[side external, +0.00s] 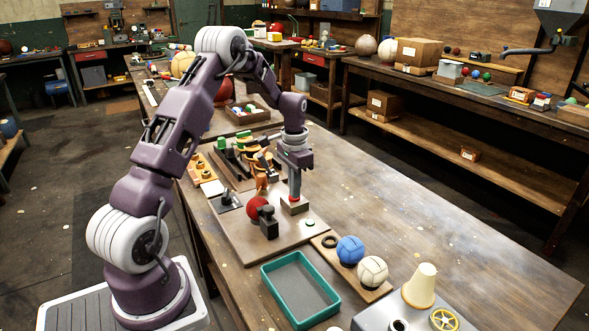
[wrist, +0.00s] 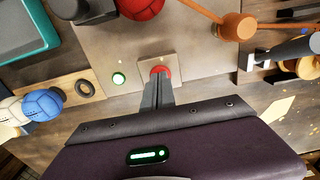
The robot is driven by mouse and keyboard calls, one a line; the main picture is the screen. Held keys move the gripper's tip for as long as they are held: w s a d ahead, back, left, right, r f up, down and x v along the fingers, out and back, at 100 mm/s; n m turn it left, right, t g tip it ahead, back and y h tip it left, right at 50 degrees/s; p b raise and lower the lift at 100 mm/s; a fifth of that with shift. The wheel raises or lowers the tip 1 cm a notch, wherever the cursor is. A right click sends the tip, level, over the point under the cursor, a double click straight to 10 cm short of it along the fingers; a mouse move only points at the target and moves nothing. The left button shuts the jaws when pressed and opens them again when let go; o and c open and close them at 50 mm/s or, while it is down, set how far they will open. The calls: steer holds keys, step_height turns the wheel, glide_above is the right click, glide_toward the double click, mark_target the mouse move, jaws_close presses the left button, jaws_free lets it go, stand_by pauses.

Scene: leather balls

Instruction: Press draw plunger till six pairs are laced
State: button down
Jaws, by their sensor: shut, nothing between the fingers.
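The draw plunger is a red-topped button (wrist: 161,70) on a square beige block (side external: 296,208), standing on a grey plate (side external: 240,238). My gripper (side external: 294,194) points straight down over it. In the wrist view the closed fingers (wrist: 160,82) meet at the red top and cover part of it. I cannot tell how far the plunger is pushed in. A red ball (side external: 257,208) is held in a dark clamp (side external: 268,223) left of the block.
A blue ball (side external: 350,250), a white ball (side external: 373,270) and a black ring (side external: 330,242) sit on a wooden board. A teal tray (side external: 320,319) lies in front. An orange mallet head (wrist: 239,26) is near the plate. The table right of my gripper is clear.

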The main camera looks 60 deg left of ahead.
step_height(320, 180, up, 13)
steer(key=shift+r, duration=0.2)
stand_by(0.6)
steer(key=s+d+r+t, duration=0.1)
steer(key=s+d+r, duration=0.4)
steer(key=d, duration=0.3)
steer(key=s+d+r+t, duration=0.2)
steer(key=s+d+r, duration=0.2)
steer(key=d+r, duration=0.3)
steer(key=s+d+f+t, duration=0.1)
steer(key=s+d+f, duration=0.1)
steer(key=s+d, duration=0.3)
steer(key=s+d+f+t, duration=0.1)
steer(key=s+d, duration=0.4)
steer(key=s, duration=0.6)
steer(key=shift+s+d+f+t, duration=0.3)
steer(key=shift+s+d+f, duration=0.1)
steer(key=shift+f, duration=0.15)
steer(key=shift+w, duration=0.1)
